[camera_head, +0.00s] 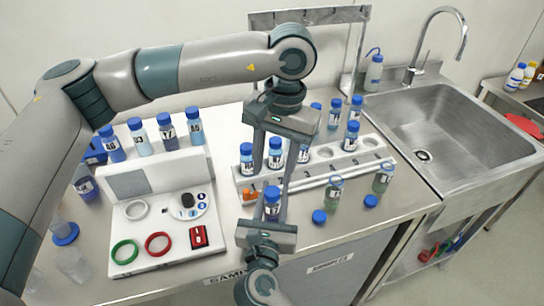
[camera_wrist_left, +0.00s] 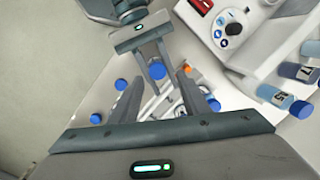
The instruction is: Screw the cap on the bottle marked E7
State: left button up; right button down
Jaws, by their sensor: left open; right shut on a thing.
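My right gripper (camera_head: 269,210) reaches up from the bottom edge and is shut on a small bottle (camera_head: 272,208). A blue cap (camera_head: 271,193) sits on top of this bottle; how tight it is cannot be told. The bottle's label is too small to read, so I cannot confirm E7. My left gripper (camera_head: 273,177) comes from above, open, its fingers around and above the held bottle. In the left wrist view, the blue cap (camera_wrist_left: 157,71) shows between and beyond my two open left fingers (camera_wrist_left: 160,92), apart from both.
A white rack (camera_head: 385,156) with several capped bottles stands behind. Two uncapped bottles (camera_head: 333,191) (camera_head: 383,179) and two loose blue caps (camera_head: 319,216) (camera_head: 371,200) are right of the grippers. A control panel (camera_head: 160,225) stands left, a sink (camera_head: 440,120) right.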

pick_arm(q)
jog(key=n, duration=0.7)
jog(key=shift+r, duration=0.3)
jog(key=n, duration=0.3)
jog(key=shift+r, duration=0.1)
jog(key=n, duration=0.4)
jog(key=shift+r+n+h, duration=0.2)
jog(key=shift+n+h, duration=0.1)
jog(key=shift+n, duration=0.1)
jog(key=n, duration=0.3)
jog(key=shift+r, duration=0.1)
jog(key=n, duration=0.4)
jog(key=shift+a+r, duration=0.1)
jog(key=shift+r, duration=0.05)
jog(key=n, duration=0.4)
jog(key=shift+r+n, duration=0.2)
jog(key=shift+n, duration=0.2)
jog(key=n, duration=0.4)
jog(key=shift+r+h, duration=0.15)
jog(key=shift+h, duration=0.15)
